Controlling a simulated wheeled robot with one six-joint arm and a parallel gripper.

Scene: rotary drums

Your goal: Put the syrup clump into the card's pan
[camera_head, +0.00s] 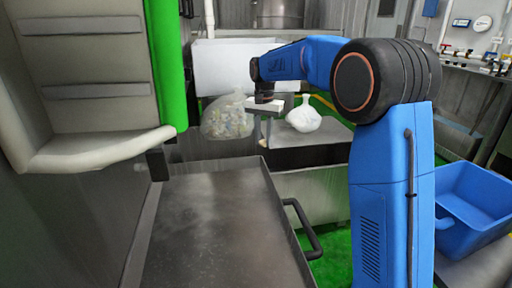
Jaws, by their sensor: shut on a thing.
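My gripper (264,121) hangs at the end of my blue arm, fingers pointing down, near the middle of the view. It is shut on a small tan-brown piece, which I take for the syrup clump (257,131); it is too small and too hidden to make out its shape. No card is recognisable, so I cannot tell which pan is the card's pan. A wide, empty metal pan (215,225) with a raised rim and a side handle fills the lower middle.
A grey metal bin (315,193) lies beyond the pan. A blue tub (475,200) is at right. A large machine with a green edge (168,65) blocks the left.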

